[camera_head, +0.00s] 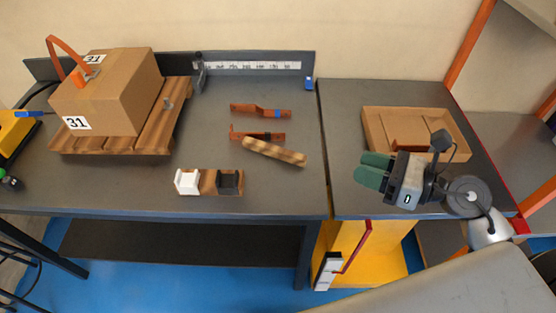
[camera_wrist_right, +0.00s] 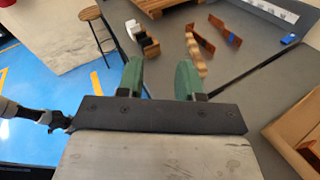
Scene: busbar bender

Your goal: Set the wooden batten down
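The wooden batten (camera_head: 274,152), light with wavy edges, lies at a slant on the dark bench top. Its left end is close to the lower copper bar (camera_head: 256,136); I cannot tell if they touch. The batten also shows in the right wrist view (camera_wrist_right: 196,58), partly behind a finger. My right gripper (camera_head: 373,170), with green fingers, is to the right of the batten, over the right-hand bench section. In the wrist view its fingers (camera_wrist_right: 160,78) are apart with nothing between them. My left gripper is not in view.
Another copper bar (camera_head: 262,111) lies behind the batten. A wooden block with white and black holders (camera_head: 209,182) stands front left. A carton marked 31 (camera_head: 108,95) sits on a slatted pallet (camera_head: 170,115). A shallow tray (camera_head: 375,128) lies at right. The bench front right is clear.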

